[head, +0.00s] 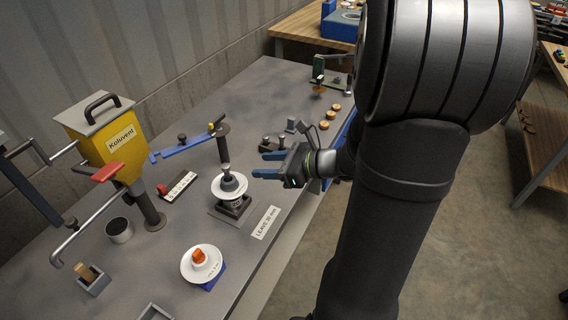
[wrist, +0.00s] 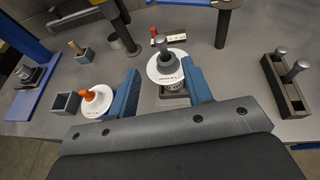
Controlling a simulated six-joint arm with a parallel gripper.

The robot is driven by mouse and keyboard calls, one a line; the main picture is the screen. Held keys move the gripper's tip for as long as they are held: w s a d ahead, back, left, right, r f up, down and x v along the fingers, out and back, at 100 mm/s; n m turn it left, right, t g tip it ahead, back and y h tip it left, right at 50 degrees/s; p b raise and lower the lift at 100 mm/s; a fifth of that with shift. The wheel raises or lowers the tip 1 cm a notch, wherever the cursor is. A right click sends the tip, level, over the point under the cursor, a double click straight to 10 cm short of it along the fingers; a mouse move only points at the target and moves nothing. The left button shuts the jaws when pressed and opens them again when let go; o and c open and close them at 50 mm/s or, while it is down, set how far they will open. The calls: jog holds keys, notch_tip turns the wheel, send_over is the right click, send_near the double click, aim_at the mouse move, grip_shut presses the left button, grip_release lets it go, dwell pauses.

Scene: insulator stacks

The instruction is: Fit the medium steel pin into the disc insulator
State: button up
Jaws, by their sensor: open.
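The disc insulator (head: 240,190) is a white disc with a grey cap, on a dark stand near the table's middle. A steel pin (head: 226,170) stands upright at its cap, slightly tilted in the wrist view (wrist: 160,42); how deep it sits I cannot tell. My gripper (head: 265,164) is open and empty, to the right of the insulator. In the wrist view the disc insulator (wrist: 155,72) shows beyond and between the blue fingers (wrist: 162,78). A dark rack (wrist: 284,88) at the right holds two other steel pins (wrist: 300,67). Pin sizes are hard to compare.
A second white disc with an orange top (head: 199,258) stands on a blue block in front. A yellow Koluvent box (head: 105,135), a blue arm on a post (head: 185,145) and a red-white block (head: 177,185) stand left and behind. A white label (head: 266,222) lies on bare tabletop.

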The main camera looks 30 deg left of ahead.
aim_at(225, 164)
jog(key=shift+v, duration=2.2)
jog(key=shift+a, duration=0.1)
jog(key=x, duration=1.7)
jog(key=shift+w, duration=0.1)
jog(key=v, duration=1.7)
jog(key=x, duration=1.7)
jog(key=shift+a+r, duration=0.25)
jog(key=shift+d+r, duration=0.1)
jog(key=shift+r, duration=1.45)
